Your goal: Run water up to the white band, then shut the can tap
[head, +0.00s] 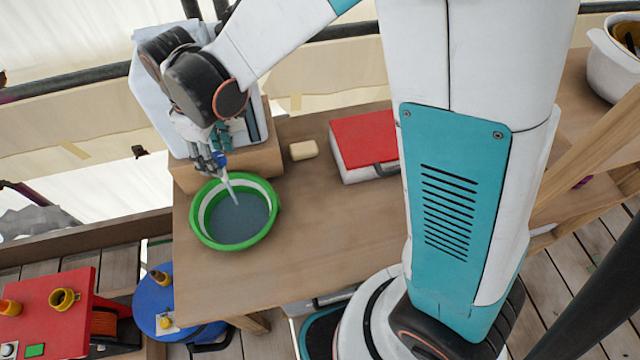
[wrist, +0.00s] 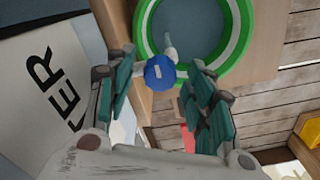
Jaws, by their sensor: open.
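The white water can (head: 147,95) stands on a wooden block; its lettering shows in the wrist view (wrist: 40,95). Its blue tap (head: 220,158) also shows in the wrist view (wrist: 159,72). A pale stream (head: 228,186) runs from the tap into the green bucket (head: 270,222). Grey-blue water (head: 238,220) covers the bucket's floor, and the white band (head: 206,207) shows around it. I cannot tell exactly how the water's edge meets the band. My gripper (wrist: 163,68) is open, one finger on each side of the blue tap; contact is not clear.
A yellowish block (head: 303,150) and a red-lidded white box (head: 364,142) lie on the wooden table (head: 300,240). A blue round stool (head: 155,300) and a red-topped stand (head: 50,310) are at lower left. The table's middle is clear.

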